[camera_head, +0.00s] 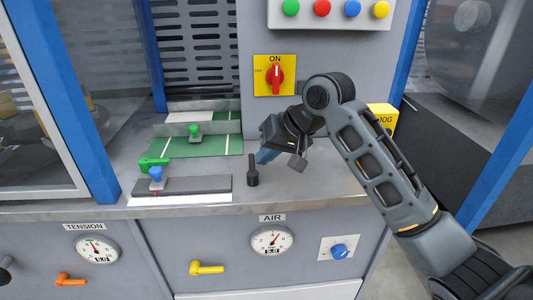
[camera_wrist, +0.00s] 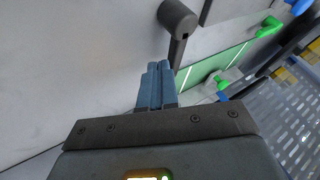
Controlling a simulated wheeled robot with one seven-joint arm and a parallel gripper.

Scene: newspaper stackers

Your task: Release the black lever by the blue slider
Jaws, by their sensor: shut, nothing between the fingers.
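The black lever (camera_head: 253,172) stands upright on the grey bench near its front edge, with a thick round base and a thin shaft. It also shows in the wrist view (camera_wrist: 178,22), just beyond my fingertips. The blue slider (camera_head: 156,174) has a blue knob and sits on a dark rail (camera_head: 205,185) to the left of the lever. My gripper (camera_head: 264,157) is shut and empty, its blue fingers close to the right of the lever's shaft. In the wrist view the fingers (camera_wrist: 157,66) lie side by side. Whether they touch the lever I cannot tell.
A green lever (camera_head: 153,162) lies behind the blue slider. A green knob (camera_head: 195,130) stands on a green plate (camera_head: 215,146) further back. A red switch on a yellow plate (camera_head: 274,76) is on the panel above. The bench right of the lever is clear.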

